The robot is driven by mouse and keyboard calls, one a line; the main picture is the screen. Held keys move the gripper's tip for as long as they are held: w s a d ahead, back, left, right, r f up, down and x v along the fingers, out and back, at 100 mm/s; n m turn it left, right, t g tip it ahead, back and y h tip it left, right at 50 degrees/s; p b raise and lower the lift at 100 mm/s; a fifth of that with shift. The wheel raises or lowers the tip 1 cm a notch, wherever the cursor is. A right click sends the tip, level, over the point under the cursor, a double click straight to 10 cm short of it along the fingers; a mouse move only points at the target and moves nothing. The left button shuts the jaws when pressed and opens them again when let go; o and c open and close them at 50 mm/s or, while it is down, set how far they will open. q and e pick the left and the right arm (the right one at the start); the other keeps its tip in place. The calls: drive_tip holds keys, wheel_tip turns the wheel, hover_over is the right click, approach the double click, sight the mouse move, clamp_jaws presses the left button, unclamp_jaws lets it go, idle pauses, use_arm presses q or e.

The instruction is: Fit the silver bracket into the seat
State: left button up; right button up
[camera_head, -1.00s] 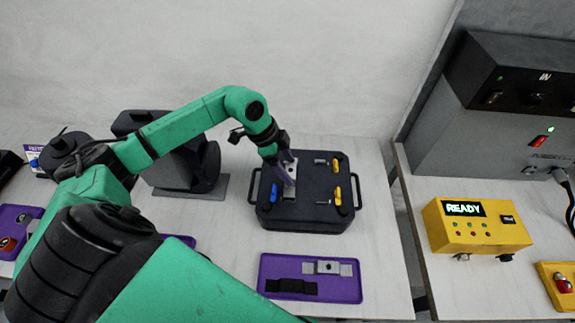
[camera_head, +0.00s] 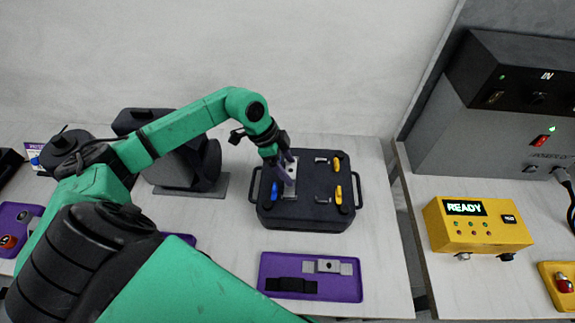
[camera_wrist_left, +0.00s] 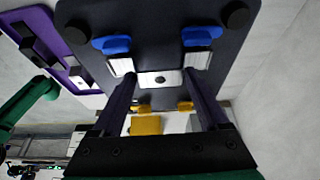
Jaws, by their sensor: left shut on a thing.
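The silver bracket (camera_wrist_left: 160,82), a flat plate with a dark hole in the middle, lies between the purple fingers of my left gripper (camera_wrist_left: 160,88) in the left wrist view. The gripper is shut on it. In the head view my left gripper (camera_head: 287,178) points down over the left half of a black fixture (camera_head: 310,213), and its fingers partly hide the bracket (camera_head: 291,193). The bracket is at the fixture's left seat, beside a blue clamp (camera_head: 274,191). I cannot tell whether it is fully down. My right gripper is out of view.
Two yellow clamps (camera_head: 338,194) sit on the fixture's right side. A purple tray (camera_head: 350,291) in front holds another silver bracket (camera_head: 328,267) and a black one (camera_head: 291,286). A yellow box (camera_head: 475,228) showing READY stands on the right table. Table right of the tray is clear.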

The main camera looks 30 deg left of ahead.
use_arm(q)
drive_tip(key=shift+f, duration=0.4)
drive_tip(key=o, duration=1.4)
drive_tip(key=b+v, duration=0.3)
drive_tip(key=v, duration=1.1)
drive_tip(key=shift+a+r, duration=0.1)
drive_tip(key=shift+r, duration=0.2)
